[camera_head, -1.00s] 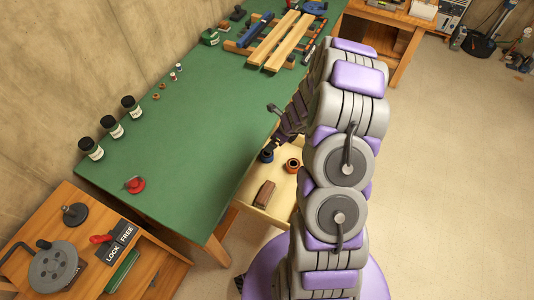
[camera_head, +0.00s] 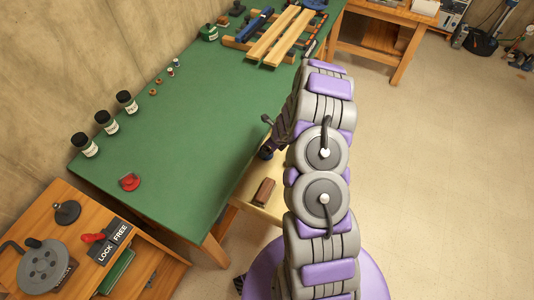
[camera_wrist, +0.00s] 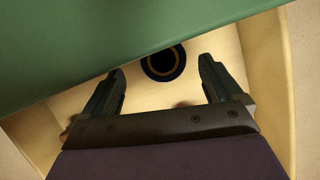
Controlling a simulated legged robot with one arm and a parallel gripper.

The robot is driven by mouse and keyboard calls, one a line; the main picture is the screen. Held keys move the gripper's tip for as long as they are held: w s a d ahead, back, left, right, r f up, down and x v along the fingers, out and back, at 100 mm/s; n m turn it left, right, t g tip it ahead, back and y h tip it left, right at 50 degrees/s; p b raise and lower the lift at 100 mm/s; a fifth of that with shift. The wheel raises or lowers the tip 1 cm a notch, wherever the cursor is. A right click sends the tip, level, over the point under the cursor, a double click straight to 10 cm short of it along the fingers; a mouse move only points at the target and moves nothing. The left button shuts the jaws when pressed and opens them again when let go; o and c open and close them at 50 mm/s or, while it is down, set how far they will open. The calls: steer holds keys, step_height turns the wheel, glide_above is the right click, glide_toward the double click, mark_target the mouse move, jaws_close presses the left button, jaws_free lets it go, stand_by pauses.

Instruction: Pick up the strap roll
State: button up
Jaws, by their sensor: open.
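A round dark roll (camera_wrist: 163,63) with a thin tan inner ring and black centre lies in the pale open drawer in the wrist view; I take it for the strap roll. A small blue-dark roll (camera_head: 266,153) shows beside my arm in the head view; I cannot tell for sure that it is the same one. My gripper (camera_wrist: 162,67) is open and empty. Its two dark fingers point toward the drawer, and the roll shows between and just beyond their tips. The gripper is mostly hidden by my arm in the head view.
The green bench top (camera_head: 170,120) overhangs the drawer and crosses the upper wrist view close to the fingers. A brown block (camera_head: 264,190) lies in the drawer (camera_wrist: 235,40), whose pale walls stand around the roll. Jars and a red object (camera_head: 129,181) sit on the bench. Open floor lies right.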

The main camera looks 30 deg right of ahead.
steer(key=x, duration=0.1)
steer(key=b+x, duration=0.1)
steer(key=x, duration=0.1)
steer(key=d+b+x, duration=0.1)
steer(key=x, duration=0.1)
steer(key=shift+s+a+f, duration=0.1)
steer(key=shift+s+f, duration=0.05)
steer(key=shift+f, duration=0.1)
steer(key=shift+r, duration=0.1)
steer(key=c, duration=1)
